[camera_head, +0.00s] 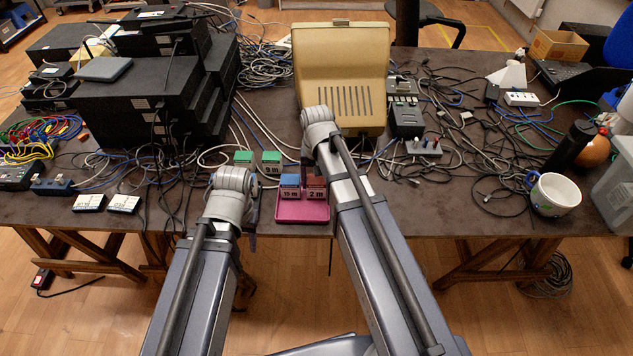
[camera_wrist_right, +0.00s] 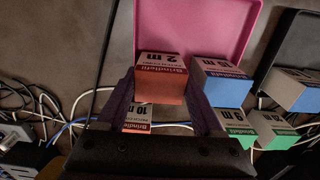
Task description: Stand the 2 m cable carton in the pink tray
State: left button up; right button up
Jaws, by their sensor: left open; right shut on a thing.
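The red 2 m carton (camera_wrist_right: 160,78) is between the fingers of my right gripper (camera_wrist_right: 164,90), which is shut on it. In the head view the 2 m carton (camera_head: 316,189) appears at the back right of the pink tray (camera_head: 302,211), label up front. The pink tray also shows in the wrist view (camera_wrist_right: 190,25), beyond the carton. I cannot tell whether the carton's base touches the tray. A blue 15 m carton (camera_head: 290,187) stands just left of it. My left gripper (camera_head: 250,218) is open and empty, left of the tray, its fingers mostly hidden.
Two green cartons (camera_head: 271,161) stand behind the tray to the left. In the wrist view another red carton (camera_wrist_right: 138,118) lies past my right fingers, with a further blue one (camera_wrist_right: 296,92) at the right. Cables, a beige case (camera_head: 343,70) and a mug (camera_head: 554,195) crowd the table.

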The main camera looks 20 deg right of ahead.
aim_at(317, 179)
jog(key=o, duration=1.2)
jog(key=shift+f, duration=0.1)
notch_tip(317, 179, up, 12)
jog(key=r+p, duration=0.1)
jog(key=p, duration=1.1)
jog(key=s+a+n+h, duration=0.1)
jog(key=s+a+n, duration=0.6)
jog(key=s+a, duration=0.3)
jog(key=s, duration=0.4)
jog(key=shift+s+a+f, duration=0.15)
jog(key=shift+a+f, duration=0.1)
